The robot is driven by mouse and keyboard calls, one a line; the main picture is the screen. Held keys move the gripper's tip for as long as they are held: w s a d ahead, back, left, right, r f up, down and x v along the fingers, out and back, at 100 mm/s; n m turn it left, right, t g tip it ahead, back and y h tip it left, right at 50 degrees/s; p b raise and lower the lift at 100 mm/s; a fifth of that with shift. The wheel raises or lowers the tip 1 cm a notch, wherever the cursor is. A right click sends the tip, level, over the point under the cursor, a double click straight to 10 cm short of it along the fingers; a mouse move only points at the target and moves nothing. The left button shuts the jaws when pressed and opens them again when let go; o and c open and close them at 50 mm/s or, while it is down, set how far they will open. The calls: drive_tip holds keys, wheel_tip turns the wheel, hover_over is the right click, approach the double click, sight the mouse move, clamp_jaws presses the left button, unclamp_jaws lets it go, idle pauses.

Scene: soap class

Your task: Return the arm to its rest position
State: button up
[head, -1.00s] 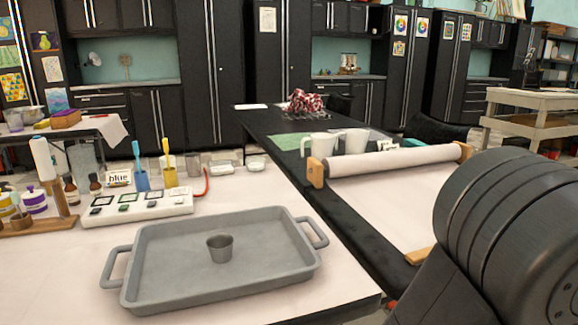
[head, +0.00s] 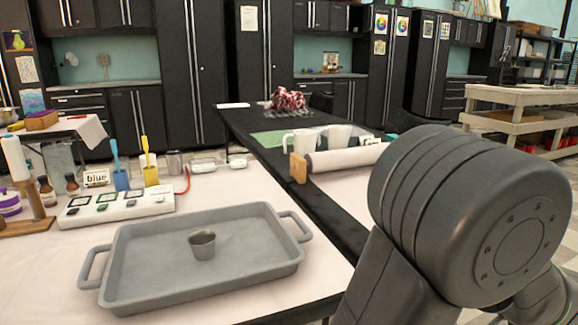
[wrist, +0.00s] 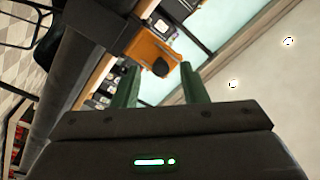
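My arm fills the right side of the head view, with a large dark round joint and a link below it. My gripper is outside the head view. In the wrist view my gripper (wrist: 158,72) shows two green fingers standing apart with nothing held between them.
A grey tray (head: 140,285) with a small metal cup (head: 202,244) stands on the near white table. A white strip of pads (head: 118,206) and bottles stand at left.

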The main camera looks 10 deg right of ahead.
drive_tip(key=g+p, duration=0.1)
drive_tip(key=p, duration=0.1)
drive_tip(key=w+r+g+p, duration=0.1)
drive_tip(key=p, duration=0.1)
drive_tip(key=shift+w+a+r+h, duration=0.2)
drive_tip(key=shift+w+a+h, duration=0.05)
drive_tip(key=shift+w+h, duration=0.05)
drive_tip(key=shift+f+g, duration=0.1)
drive_tip(key=shift+g, duration=0.3)
